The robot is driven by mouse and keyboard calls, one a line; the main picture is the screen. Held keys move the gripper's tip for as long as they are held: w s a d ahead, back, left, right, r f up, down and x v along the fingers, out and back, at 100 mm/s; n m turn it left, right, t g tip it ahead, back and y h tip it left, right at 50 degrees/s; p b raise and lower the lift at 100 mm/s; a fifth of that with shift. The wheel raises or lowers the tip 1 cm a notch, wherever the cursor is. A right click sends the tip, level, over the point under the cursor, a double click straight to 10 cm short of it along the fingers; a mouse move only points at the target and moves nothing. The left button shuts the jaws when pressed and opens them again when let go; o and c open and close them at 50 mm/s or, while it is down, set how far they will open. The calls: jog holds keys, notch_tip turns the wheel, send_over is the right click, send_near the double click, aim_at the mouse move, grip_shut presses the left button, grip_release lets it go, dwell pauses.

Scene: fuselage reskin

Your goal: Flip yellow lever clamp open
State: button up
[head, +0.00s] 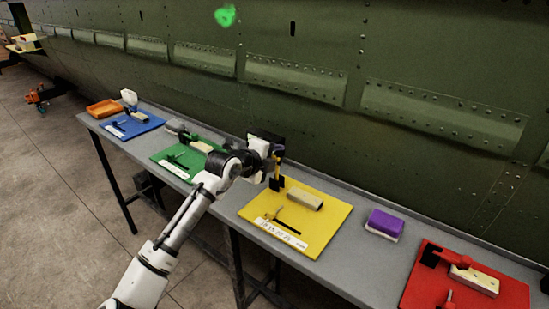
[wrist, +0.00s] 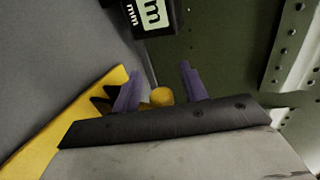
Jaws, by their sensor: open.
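The yellow lever clamp (head: 278,171) stands at the back left corner of the yellow mat (head: 327,232), its lever upright over a dark base. My gripper (head: 276,150) is at the top of the lever, from the left. In the wrist view my gripper (wrist: 160,72) has its two purple fingers apart. The lever's round yellow knob (wrist: 161,96) sits between them, nearer the left finger, with space visible on the right. I cannot tell whether a finger touches it. Part of the clamp is hidden by the gripper.
A beige block (head: 304,199) lies on the yellow mat. Right of it are a purple-and-white block (head: 384,224) and a red mat (head: 420,290) with a clamp and block. Green (head: 168,158) and blue (head: 112,124) mats lie left. The green fuselage wall (head: 320,50) rises close behind the bench.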

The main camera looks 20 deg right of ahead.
jog(key=b+v, duration=0.4)
jog(key=v, duration=1)
jog(key=shift+f, duration=0.15)
